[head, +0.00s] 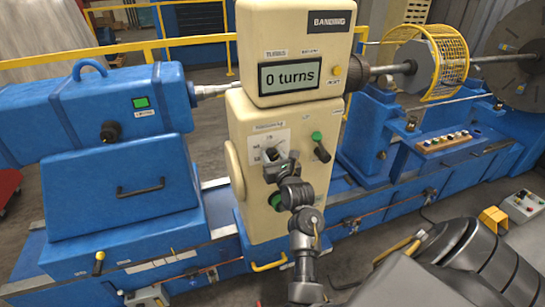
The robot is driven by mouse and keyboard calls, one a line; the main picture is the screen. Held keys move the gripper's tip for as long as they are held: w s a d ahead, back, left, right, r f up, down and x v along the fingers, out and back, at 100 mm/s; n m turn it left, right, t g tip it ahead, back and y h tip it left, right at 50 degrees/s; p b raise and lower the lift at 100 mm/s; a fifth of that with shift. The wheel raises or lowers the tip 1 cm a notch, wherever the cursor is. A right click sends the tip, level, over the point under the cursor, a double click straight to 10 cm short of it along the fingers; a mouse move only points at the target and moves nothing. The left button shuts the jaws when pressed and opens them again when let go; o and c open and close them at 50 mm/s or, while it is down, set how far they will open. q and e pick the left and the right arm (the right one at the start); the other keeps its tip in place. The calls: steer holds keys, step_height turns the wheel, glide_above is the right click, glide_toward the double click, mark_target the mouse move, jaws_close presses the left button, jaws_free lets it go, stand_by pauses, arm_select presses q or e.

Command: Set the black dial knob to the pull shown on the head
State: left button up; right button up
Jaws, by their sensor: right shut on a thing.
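The cream machine head (292,40) shows "0 turns" on its display (289,74). Below it, on the cream front panel, a pale scale plate (262,141) surrounds the black dial knob (272,153). The plate's small marks are too small to read, and the knob's pointer cannot be made out. My right gripper (279,164) is at the panel, shut on the black dial knob, and partly covers it. My right arm reaches up to it from below. My left gripper is not in view.
A green-topped black lever (319,146) is right of the knob, and a green button (277,200) sits just below my gripper. A cream handwheel (233,169) is at the panel's left edge. A yellow guard cage (446,68) stands at right.

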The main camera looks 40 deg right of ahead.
steer(key=shift+f, duration=0.2)
steer(key=o, duration=1)
steer(key=shift+r, duration=0.15)
